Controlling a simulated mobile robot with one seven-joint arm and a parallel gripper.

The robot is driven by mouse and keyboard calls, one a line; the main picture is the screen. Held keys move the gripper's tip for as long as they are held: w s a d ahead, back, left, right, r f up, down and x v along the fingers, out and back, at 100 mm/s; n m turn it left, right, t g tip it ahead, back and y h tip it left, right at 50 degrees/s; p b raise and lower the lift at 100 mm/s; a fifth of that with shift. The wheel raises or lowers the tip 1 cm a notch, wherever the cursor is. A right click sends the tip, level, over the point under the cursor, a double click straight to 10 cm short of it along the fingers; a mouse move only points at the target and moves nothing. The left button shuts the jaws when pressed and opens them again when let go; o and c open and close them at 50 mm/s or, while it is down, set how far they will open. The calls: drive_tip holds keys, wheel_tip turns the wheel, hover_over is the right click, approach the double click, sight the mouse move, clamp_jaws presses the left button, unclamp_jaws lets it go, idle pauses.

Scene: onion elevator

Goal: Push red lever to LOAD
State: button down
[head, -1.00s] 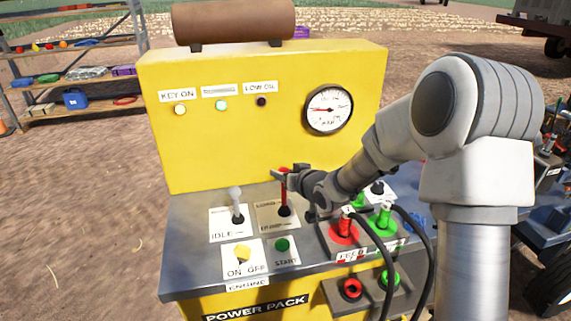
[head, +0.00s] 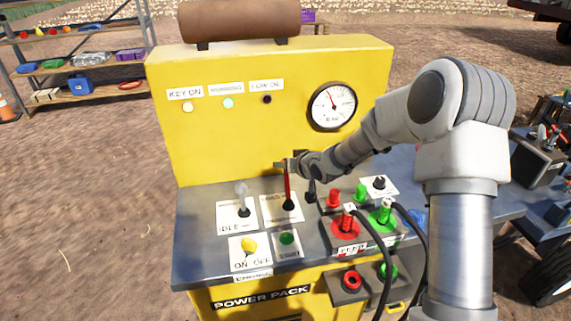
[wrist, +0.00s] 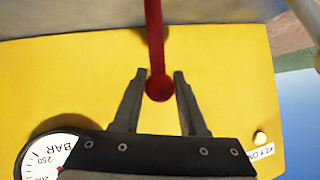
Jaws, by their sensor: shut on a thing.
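The red lever (head: 287,187) rises from a labelled white plate (head: 272,211) on the grey control deck. The plate's lettering is too small to read. My gripper (head: 286,165) is at the lever's top end, shut on it. In the wrist view the red lever (wrist: 154,40) passes between the two dark fingers of my gripper (wrist: 159,73), its round knob between them. The pressure gauge (head: 332,106) on the yellow panel has its needle pointing up and slightly left.
Left of the red lever stands a grey lever (head: 242,198) marked IDLE. In front are a yellow switch (head: 249,246) and a green button (head: 286,238). Right of it are red and green hose couplings (head: 347,220) with black hoses. The yellow panel (head: 225,140) rises behind.

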drive_tip(key=shift+c, duration=2.3)
unclamp_jaws()
drive_tip(key=shift+w, duration=0.1)
drive_tip(key=p+v, duration=0.3)
drive_tip(key=v, duration=1.4)
drive_tip(key=shift+p, duration=0.3)
drive_tip(key=shift+d+r, duration=0.15)
